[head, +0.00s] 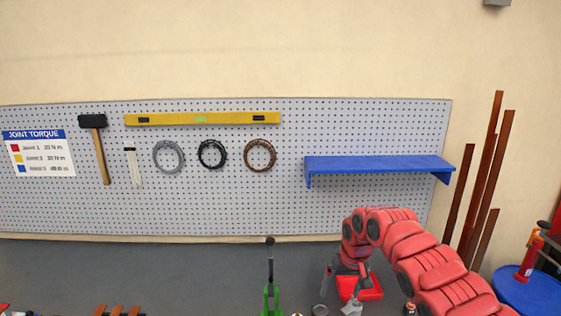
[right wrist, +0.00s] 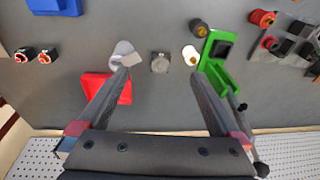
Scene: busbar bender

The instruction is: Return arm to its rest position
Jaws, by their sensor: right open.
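My red right arm reaches in from the lower right in the head view, with its gripper (head: 341,288) pointing down over the bench. In the right wrist view the gripper (right wrist: 163,72) has its two dark fingers wide apart, with nothing held between them. A green busbar bender (head: 270,297) with an upright black-knobbed lever stands left of the gripper. It also shows in the right wrist view (right wrist: 217,68), beside the right-hand finger. My left gripper is not in view.
A red tray (head: 374,291) lies close by the gripper. A grey round part (right wrist: 160,63) and a white cylinder (right wrist: 190,55) stand on the grey bench (head: 150,270). A blue shelf (head: 380,164) juts from the pegboard (head: 70,215) above. Brown bars (head: 484,185) lean at right.

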